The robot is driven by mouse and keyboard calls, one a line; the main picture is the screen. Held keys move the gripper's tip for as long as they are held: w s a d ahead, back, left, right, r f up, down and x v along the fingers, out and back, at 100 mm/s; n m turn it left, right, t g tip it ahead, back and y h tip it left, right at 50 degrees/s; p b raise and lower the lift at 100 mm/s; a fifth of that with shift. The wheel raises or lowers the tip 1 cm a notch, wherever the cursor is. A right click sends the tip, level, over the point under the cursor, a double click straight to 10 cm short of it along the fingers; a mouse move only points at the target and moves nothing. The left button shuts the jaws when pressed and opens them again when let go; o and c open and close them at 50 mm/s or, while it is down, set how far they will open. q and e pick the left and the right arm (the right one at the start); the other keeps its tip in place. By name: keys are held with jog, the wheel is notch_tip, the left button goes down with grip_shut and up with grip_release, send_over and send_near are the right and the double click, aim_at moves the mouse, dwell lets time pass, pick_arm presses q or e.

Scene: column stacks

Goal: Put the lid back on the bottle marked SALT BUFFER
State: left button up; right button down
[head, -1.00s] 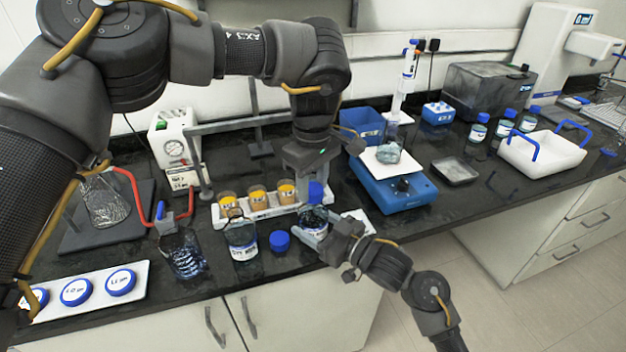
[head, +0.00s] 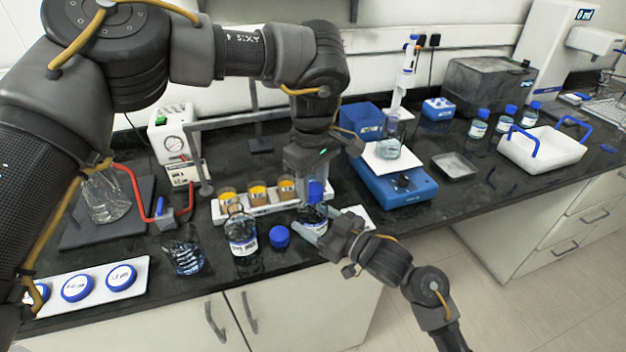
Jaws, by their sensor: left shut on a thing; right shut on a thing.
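A clear bottle (head: 312,214) with a white label stands at the front of the bench. Its label is mostly covered, so I cannot read it. My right gripper (head: 318,232) comes from the lower right and is shut on the bottle's body. My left gripper (head: 313,186) points down from above and is shut on a blue lid (head: 316,192). The lid is right over the bottle's mouth; I cannot tell whether it is seated on the neck or just above it.
Left of it stand a loose blue lid (head: 279,236) and an open labelled bottle (head: 242,236). A rack of amber-filled jars (head: 258,196) is behind, a dark glass beaker (head: 185,255) further left. A blue balance (head: 396,186) with a flask stands to the right.

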pick_arm(q)
jog(key=m, duration=0.6)
jog(key=shift+m, duration=0.4)
jog(key=o, duration=0.9)
jog(key=shift+o, duration=0.2)
jog(key=shift+r, duration=0.1)
jog(key=shift+r, duration=2.2)
jog(key=shift+f, duration=0.1)
